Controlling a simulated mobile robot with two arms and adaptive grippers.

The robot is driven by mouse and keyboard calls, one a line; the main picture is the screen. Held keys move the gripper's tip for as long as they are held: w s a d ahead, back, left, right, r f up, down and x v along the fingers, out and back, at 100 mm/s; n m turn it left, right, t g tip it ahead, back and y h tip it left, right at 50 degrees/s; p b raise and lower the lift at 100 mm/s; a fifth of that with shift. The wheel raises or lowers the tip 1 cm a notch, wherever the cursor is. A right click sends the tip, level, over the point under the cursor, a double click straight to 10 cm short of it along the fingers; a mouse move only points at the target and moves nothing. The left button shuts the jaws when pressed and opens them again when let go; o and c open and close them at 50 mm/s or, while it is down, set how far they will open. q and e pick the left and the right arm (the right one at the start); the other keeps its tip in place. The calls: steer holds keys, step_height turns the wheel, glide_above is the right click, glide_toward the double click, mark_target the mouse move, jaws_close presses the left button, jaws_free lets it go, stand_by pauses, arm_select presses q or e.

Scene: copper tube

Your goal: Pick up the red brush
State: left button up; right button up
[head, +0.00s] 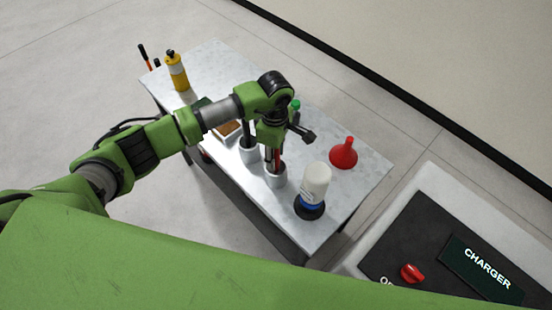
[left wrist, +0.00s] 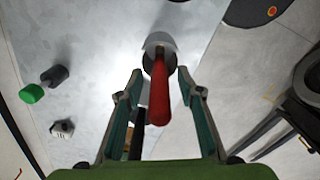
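The red brush (left wrist: 160,95) has its red handle between the two fingers of my left gripper (left wrist: 159,74) in the left wrist view. The fingers are open, with a gap on each side of the handle. The brush's far end is at a pale cup (left wrist: 158,41). In the head view, the left gripper (head: 274,152) points down over the table, and a strip of the red brush (head: 279,157) shows beside it, above the cup (head: 276,179). The arm hides much of the brush there. My right gripper is not in view.
On the grey table (head: 215,57) stand a second cup (head: 249,154) with a black handle, a white bottle (head: 316,182), a red funnel (head: 344,155) and a yellow bottle (head: 177,74). A brown box (head: 229,131) is partly behind my arm. A charger (head: 445,245) is at right.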

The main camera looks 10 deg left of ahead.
arm_select(q)
jaws_close()
